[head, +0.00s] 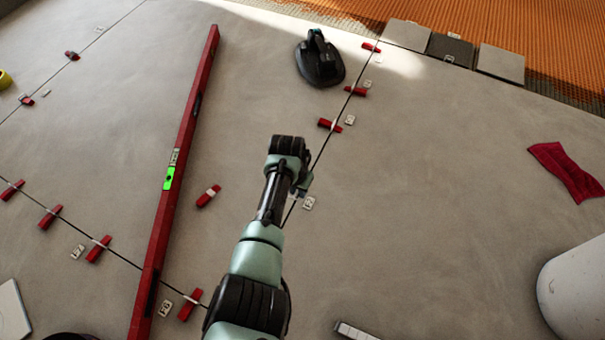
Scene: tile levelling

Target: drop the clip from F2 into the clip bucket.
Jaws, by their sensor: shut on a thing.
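My gripper (301,189) points down over the long tile joint near the middle of the head view. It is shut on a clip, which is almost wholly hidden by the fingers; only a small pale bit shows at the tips. A small white label (308,203) lies on the tile just beside the gripper. A pale round container (575,290) stands at the right edge, cut off by the frame. A dark rim (70,337) shows at the bottom left. I cannot tell which of these is the clip bucket.
A long red spirit level (187,135) lies left of my arm, with a loose red wedge (208,196) between. Several red wedges sit along the joints. A black suction lifter (319,60) stands behind. A red cloth (568,171) lies right. The tile right of my gripper is mostly clear.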

